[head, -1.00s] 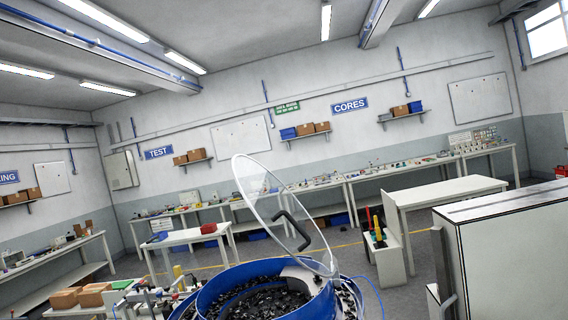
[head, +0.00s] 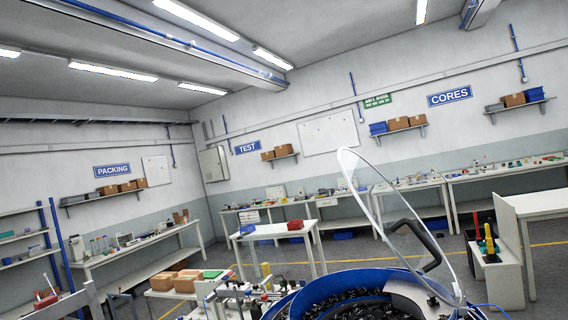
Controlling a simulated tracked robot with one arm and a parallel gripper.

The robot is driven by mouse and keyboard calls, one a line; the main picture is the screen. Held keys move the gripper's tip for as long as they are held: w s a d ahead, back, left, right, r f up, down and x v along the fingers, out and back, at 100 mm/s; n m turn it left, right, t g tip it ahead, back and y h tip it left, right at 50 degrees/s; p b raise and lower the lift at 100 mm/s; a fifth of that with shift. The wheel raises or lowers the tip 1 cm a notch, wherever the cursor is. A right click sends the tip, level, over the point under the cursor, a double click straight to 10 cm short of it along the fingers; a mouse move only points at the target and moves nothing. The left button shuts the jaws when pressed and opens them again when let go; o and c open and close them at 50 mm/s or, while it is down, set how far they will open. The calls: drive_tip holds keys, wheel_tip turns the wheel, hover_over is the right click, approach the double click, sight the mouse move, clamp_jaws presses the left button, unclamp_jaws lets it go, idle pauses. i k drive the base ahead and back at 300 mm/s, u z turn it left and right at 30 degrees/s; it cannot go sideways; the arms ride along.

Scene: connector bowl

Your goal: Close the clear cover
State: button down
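The clear cover (head: 352,180) stands raised and tilted at the right of the blue bowl, a thin transparent disc with a pale rim. Its black handle (head: 432,246) shows on its face. The blue bowl (head: 300,305) sits at the bottom right, cut off by the frame edge, with many small black connectors (head: 372,308) inside. The cover's lower edge meets the bowl's right side; the hinge itself is hard to make out. My gripper is not in this view.
A bench with cardboard boxes (head: 186,281) and small fixtures stands left of the bowl. A white table (head: 275,232) with a red box is behind it. A white cabinet (head: 500,277) holding coloured tools stands at the right. Grey floor shows between the benches.

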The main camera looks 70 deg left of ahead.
sight(431, 265)
drive_tip(key=u, duration=1.1)
drive_tip(key=i, duration=1)
drive_tip(key=z, duration=0.05)
